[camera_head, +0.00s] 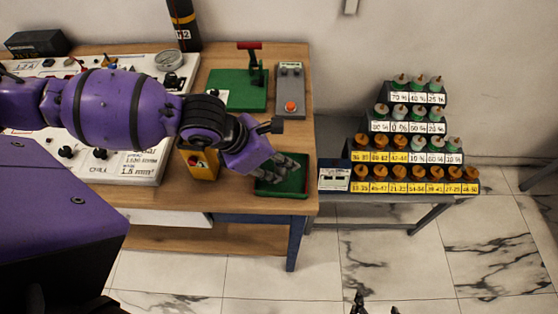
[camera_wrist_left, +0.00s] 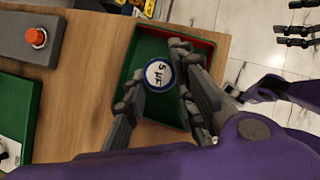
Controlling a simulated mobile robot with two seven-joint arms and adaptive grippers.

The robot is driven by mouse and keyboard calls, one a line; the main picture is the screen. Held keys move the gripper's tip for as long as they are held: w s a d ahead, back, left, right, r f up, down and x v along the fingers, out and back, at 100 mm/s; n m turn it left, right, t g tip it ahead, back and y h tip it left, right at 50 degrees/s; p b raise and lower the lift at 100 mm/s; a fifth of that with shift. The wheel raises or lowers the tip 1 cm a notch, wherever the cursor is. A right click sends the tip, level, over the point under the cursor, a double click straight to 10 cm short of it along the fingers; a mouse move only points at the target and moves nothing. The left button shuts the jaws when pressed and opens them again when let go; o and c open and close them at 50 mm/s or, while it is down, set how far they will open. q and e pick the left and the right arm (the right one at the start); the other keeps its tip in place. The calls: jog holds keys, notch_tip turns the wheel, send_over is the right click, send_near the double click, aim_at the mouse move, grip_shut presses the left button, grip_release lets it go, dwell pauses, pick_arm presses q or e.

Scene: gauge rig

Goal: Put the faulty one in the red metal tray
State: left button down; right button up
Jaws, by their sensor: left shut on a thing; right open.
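My left gripper (camera_head: 284,170) is over the small tray (camera_head: 300,190) at the table's front right corner. The tray has a green inside, and its red rim shows in the left wrist view (camera_wrist_left: 205,42). In that view my left gripper (camera_wrist_left: 160,82) is shut on a round capacitor (camera_wrist_left: 159,74) with a white top, a blue edge and the mark "5 µF". The capacitor is within the tray's outline; I cannot tell whether it touches the floor. My right gripper (camera_head: 374,304) is open and empty at the bottom of the head view, away from the table.
A grey box with an orange button (camera_head: 290,92) and a green base with a red-handled lever (camera_head: 240,88) stand behind the tray. A yellow meter (camera_head: 204,166) stands to its left. A stepped rack (camera_head: 410,172) of labelled parts stands on the right.

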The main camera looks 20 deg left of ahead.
pick_arm(q)
jog(key=shift+w+a+f, duration=0.1)
jog(key=shift+w+f, duration=0.05)
jog(key=shift+w, duration=0.05)
jog(key=c, duration=1.4)
grip_release()
jog(key=shift+c, duration=0.2)
jog(key=shift+s, duration=0.1)
jog(key=shift+a+r, duration=0.1)
jog(key=shift+r, duration=0.3)
jog(key=v, duration=1.1)
jog(key=shift+r+p, duration=0.15)
jog(key=shift+p, duration=0.15)
